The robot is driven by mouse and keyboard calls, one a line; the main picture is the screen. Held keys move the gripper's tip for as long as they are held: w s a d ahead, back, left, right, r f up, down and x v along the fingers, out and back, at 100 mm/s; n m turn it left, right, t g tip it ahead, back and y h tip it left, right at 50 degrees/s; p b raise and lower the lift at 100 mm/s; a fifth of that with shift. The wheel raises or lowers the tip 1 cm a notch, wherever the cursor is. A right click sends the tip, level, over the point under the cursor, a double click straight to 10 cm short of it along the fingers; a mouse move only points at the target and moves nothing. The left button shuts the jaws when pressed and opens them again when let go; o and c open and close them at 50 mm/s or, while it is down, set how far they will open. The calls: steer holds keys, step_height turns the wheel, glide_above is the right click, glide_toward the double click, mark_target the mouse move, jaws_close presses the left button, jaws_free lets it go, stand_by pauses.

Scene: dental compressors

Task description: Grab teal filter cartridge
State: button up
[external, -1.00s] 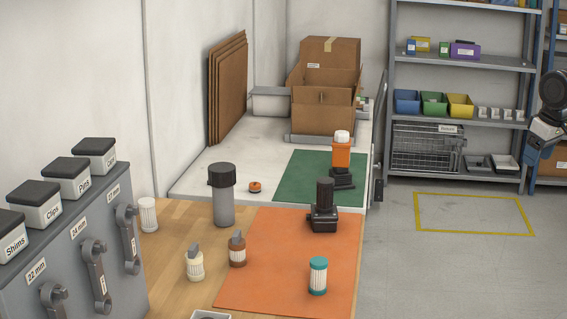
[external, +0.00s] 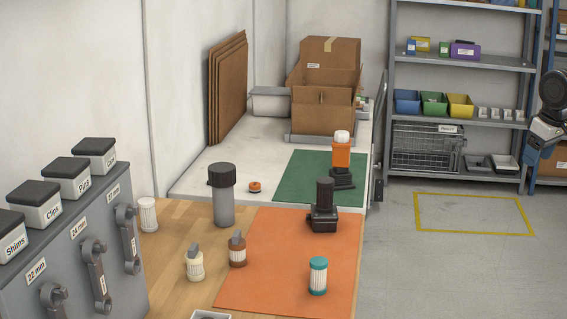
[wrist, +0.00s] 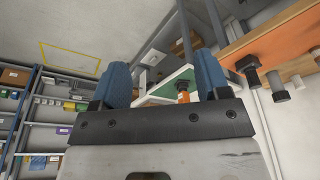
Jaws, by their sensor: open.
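The teal filter cartridge (external: 318,276) stands upright on the orange mat (external: 262,270) near its front right part. It has teal ends and a white pleated middle. My gripper shows at the right edge of the external view (external: 535,152), far to the right of the mat and above the floor. In the wrist view its two blue fingers (wrist: 163,78) are apart with nothing held between them. I cannot make out the cartridge clearly in the wrist view.
A black pump unit (external: 323,212) stands behind the cartridge. A brown filter (external: 237,251), a cream filter (external: 195,264), a white filter (external: 148,214) and a grey canister (external: 223,198) stand to the left. Shelves (external: 460,125) stand at the back right.

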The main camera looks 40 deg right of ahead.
steer(key=shift+w, duration=0.1)
steer(key=w+a+f+n+t+y, duration=0.2)
steer(key=w+a+f+n+t, duration=0.15)
steer(key=w+a, duration=0.6)
steer(key=w+a+f+n+t+y, duration=0.15)
steer(key=w+a+f, duration=0.25)
steer(key=w+a, duration=0.55)
steer(key=n+y, duration=0.6)
steer(key=y, duration=0.2)
glide_toward(320, 261)
steer(key=w+a, duration=0.1)
steer(key=a, duration=0.1)
steer(key=shift+w+f, duration=0.15)
steer(key=shift+f, duration=0.3)
steer(key=shift+a, duration=0.1)
steer(key=shift+x, duration=1.25)
steer(key=shift+w, duration=0.1)
